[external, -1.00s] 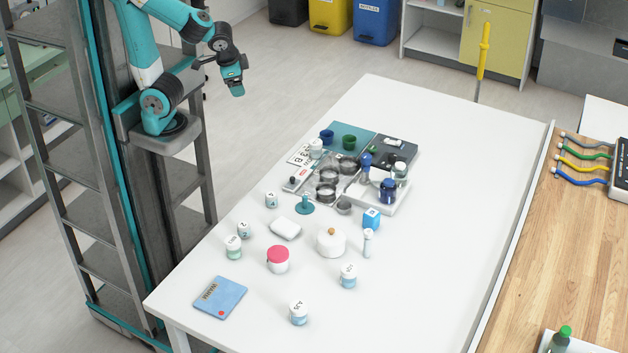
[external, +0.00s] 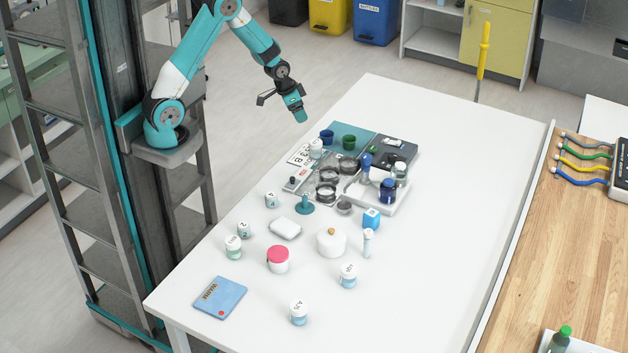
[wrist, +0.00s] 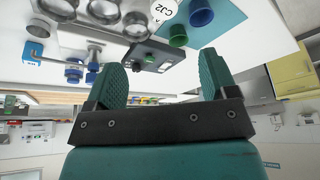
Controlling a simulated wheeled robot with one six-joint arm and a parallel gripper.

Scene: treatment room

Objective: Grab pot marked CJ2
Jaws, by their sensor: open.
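The pot marked CJ2 (wrist: 163,9) is white with black lettering and shows at the top edge of the wrist view, partly cut off. In the external view a small white-topped pot (external: 316,148) stands at the back left of the cluster, beside a blue cup (external: 327,136); its label is not readable there. My gripper (external: 301,117) is in the air above the far left edge of the table, higher than the pot and apart from it. In the wrist view my gripper (wrist: 163,75) has its two teal fingers spread wide with nothing between them.
A green cup (external: 349,142) stands close by the pot, with metal rings (external: 328,174) in front. Several other white-lidded pots, such as one (external: 299,312) at the front, stand on the white table (external: 450,180). A blue booklet (external: 219,298) lies front left.

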